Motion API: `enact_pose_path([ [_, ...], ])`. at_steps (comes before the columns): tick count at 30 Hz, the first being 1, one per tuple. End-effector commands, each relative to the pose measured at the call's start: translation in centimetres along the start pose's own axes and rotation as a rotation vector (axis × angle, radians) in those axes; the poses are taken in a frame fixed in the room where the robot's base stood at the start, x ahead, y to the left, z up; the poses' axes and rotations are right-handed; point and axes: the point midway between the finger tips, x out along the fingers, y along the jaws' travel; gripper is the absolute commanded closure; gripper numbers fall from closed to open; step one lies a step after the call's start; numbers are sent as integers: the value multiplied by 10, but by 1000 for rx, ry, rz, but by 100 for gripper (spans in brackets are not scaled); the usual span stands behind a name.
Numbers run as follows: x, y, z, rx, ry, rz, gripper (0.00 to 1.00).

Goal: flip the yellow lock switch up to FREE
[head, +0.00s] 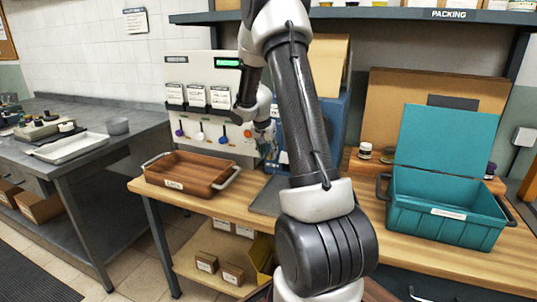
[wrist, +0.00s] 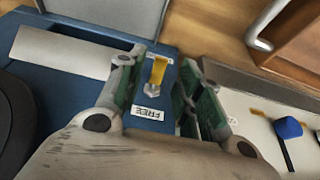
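The yellow lock switch (wrist: 157,70) shows in the wrist view on a blue panel (wrist: 75,85). Its yellow lever extends from a silver pivot (wrist: 153,89), away from the white FREE label (wrist: 147,114), which appears upside down. My gripper (wrist: 160,66) is open, with one finger on each side of the lever and a visible gap to each. I cannot tell how deep the fingertips are relative to it. In the head view my gripper (head: 266,141) is at the blue cabinet (head: 334,112); my arm covers part of the cabinet, and the switch cannot be made out.
A grey side table (head: 98,150) stands at left.

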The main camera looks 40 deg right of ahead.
Motion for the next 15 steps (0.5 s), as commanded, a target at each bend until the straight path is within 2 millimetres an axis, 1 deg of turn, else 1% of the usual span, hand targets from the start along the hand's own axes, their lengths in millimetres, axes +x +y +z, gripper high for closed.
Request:
enact_pose_path([
  [1, 6, 0, 0, 0, -1, 1, 64],
  [4, 14, 0, 0, -1, 0, 0, 64],
  [13, 16, 0, 0, 0, 0, -1, 64],
  [15, 16, 0, 0, -1, 0, -1, 77],
])
